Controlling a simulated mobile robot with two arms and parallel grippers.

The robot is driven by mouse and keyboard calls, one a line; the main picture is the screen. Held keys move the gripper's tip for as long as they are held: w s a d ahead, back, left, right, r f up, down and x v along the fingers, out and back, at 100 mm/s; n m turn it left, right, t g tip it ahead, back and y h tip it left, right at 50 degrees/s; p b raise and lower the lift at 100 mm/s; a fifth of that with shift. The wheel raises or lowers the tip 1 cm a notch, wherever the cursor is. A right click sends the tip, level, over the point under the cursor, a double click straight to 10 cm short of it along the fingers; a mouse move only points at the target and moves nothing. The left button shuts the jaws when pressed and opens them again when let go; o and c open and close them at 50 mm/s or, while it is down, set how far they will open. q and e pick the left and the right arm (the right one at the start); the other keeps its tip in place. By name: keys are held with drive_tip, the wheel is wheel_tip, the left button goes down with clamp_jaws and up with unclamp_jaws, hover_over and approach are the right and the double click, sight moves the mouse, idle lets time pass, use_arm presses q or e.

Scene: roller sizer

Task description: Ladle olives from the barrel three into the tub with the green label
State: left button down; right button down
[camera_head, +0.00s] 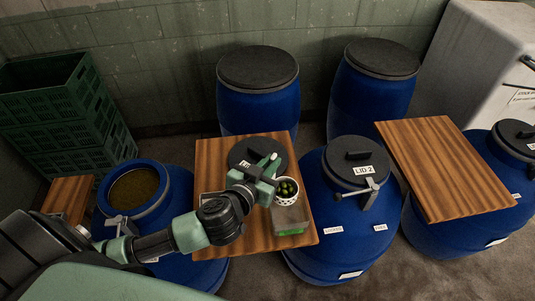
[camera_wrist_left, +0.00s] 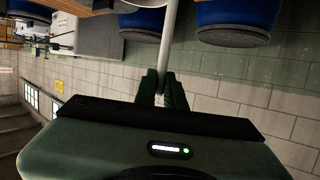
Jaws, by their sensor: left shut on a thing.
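My left gripper (camera_head: 266,170) is shut on the grey rod-like handle of the ladle (camera_wrist_left: 168,40), above the middle wooden board. A white perforated bowl (camera_head: 283,203) filled with green olives (camera_head: 288,187) shows just right of the gripper; it looks like the ladle's bowl. A tub with a green label (camera_head: 291,232) sits on the board just below it in the picture. I cannot tell the gap between them. The open blue barrel (camera_head: 178,190) at the left holds murky brown-green liquid (camera_head: 133,187). My right gripper is not in view.
A black lid (camera_head: 241,153) lies on the wooden board (camera_head: 212,155). A closed barrel marked LID 2 (camera_head: 318,215) stands to the right, then another board (camera_head: 440,160) and barrel (camera_head: 515,160). Two closed barrels stand behind. Green crates (camera_head: 50,100) are stacked at left.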

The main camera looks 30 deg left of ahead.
use_arm(q)
drive_tip(key=d+m+y+b, duration=0.1)
drive_tip(key=d, duration=0.1)
drive_tip(key=d+f+m+b, duration=0.1)
drive_tip(key=d+m, duration=0.1)
drive_tip(key=d+m+y+b, duration=0.1)
drive_tip(key=d+m+b, duration=0.1)
drive_tip(key=d, duration=0.1)
drive_tip(key=shift+f+y, duration=0.3)
drive_tip(key=shift+f, duration=0.1)
drive_tip(key=d+f+m+t+y+p, duration=0.2)
drive_tip(key=d+f+m+p, duration=0.2)
drive_tip(key=d+f+m, duration=0.3)
drive_tip(key=shift+s+d, duration=0.15)
drive_tip(key=shift+d, duration=0.45)
idle(1.8)
idle(0.5)
